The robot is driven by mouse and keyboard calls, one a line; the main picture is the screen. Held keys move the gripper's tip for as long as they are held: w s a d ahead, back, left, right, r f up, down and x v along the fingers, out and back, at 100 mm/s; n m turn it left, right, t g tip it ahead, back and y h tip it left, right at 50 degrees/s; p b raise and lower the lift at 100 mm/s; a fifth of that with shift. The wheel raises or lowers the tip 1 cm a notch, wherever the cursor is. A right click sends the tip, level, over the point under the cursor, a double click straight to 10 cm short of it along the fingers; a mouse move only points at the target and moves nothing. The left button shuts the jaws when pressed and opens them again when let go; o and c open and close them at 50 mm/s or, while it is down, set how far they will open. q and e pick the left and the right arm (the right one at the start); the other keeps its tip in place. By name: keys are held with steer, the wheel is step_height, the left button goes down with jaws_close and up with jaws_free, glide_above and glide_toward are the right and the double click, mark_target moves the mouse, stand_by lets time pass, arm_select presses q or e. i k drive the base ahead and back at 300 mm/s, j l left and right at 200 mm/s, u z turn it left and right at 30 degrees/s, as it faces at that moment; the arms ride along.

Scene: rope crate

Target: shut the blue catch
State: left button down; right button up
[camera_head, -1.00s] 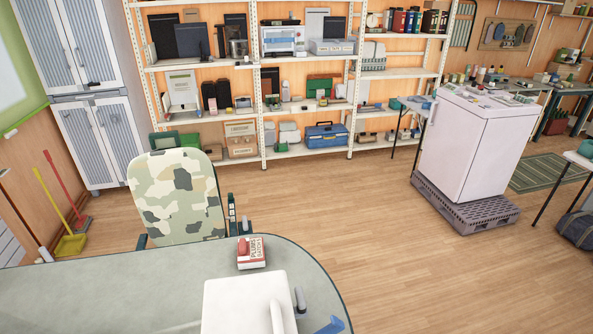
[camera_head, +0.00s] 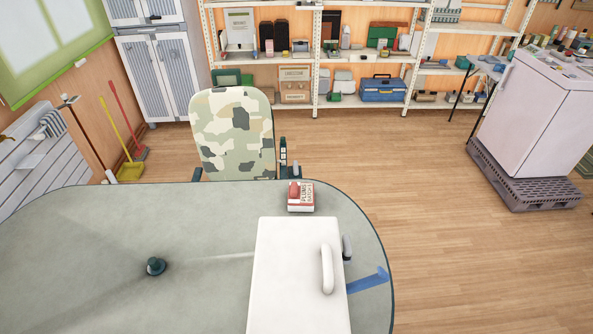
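A white box (camera_head: 285,275) stands at the front edge of the view on the grey table, with a raised white handle (camera_head: 327,268) on its top. The blue catch (camera_head: 368,280) sticks out to the right from the box's right side, swung away from it. A dark grey catch (camera_head: 347,247) sits close against the same side, farther back. How the catches join the box is hidden by its top. Neither of my grippers is in view.
The grey table (camera_head: 90,240) has a rounded right end. A red and white carton (camera_head: 300,197) stands behind the box, and a small dark knob-like object (camera_head: 156,267) is at left. A camouflage chair (camera_head: 234,135) is behind the table.

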mark_target(383, 276)
steer(key=l+u, duration=0.2)
steer(key=l, duration=0.2)
steer(key=l+u, duration=0.2)
steer(key=l, duration=0.25)
steer(key=l+u, duration=0.2)
steer(key=l, duration=0.25)
steer(key=l+u, duration=0.2)
steer(key=l, duration=0.2)
steer(key=k+l+u, duration=0.2)
steer(key=l, duration=0.2)
steer(key=l+u, duration=0.2)
steer(key=l, duration=0.25)
steer(key=k+l+u, duration=0.2)
steer(key=l, duration=0.15)
steer(key=k+l+u, duration=0.2)
steer(key=l, duration=0.15)
steer(key=i+l, duration=0.05)
